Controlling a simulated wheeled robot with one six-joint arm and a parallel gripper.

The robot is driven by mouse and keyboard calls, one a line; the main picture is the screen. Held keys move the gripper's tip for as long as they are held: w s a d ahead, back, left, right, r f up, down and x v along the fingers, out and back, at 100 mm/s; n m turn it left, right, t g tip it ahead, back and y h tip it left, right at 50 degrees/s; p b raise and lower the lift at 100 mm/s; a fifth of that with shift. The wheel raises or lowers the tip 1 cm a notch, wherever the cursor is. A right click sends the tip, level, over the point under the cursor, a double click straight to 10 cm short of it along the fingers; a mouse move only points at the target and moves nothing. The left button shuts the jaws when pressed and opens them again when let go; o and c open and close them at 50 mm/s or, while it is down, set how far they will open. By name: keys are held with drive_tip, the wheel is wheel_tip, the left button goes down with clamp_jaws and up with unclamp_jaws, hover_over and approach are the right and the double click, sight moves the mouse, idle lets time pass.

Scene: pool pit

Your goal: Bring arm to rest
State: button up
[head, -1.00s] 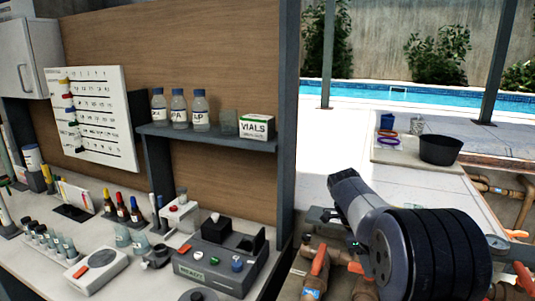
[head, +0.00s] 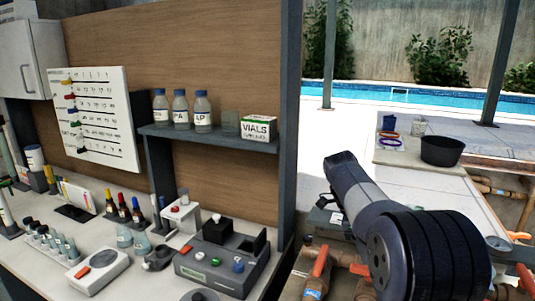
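My arm shows in the head view at the lower right, as a dark ribbed joint and a grey link that reaches up and left in front of the pipes. The fingers of my gripper cannot be made out in this view. No held object is visible.
A shelf (head: 205,138) holds bottles and a vials box (head: 258,127). Pipes with an orange-handled valve (head: 320,262) lie under my arm. A black bowl (head: 442,151) stands beyond.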

drive_tip(key=s+v, duration=0.1)
drive_tip(key=v, duration=0.4)
drive_tip(key=x, duration=1.1)
drive_tip(key=shift+w, duration=0.4)
drive_tip(key=n+t, duration=0.1)
drive_tip(key=n, duration=0.1)
drive_tip(key=n+b, duration=0.1)
drive_tip(key=n, duration=0.2)
drive_tip(key=shift+s+r+t, duration=0.1)
drive_tip(key=shift+t, duration=0.3)
drive_tip(key=shift+n+t, duration=0.7)
drive_tip(key=shift+n, duration=1)
drive_tip(key=shift+a, duration=0.1)
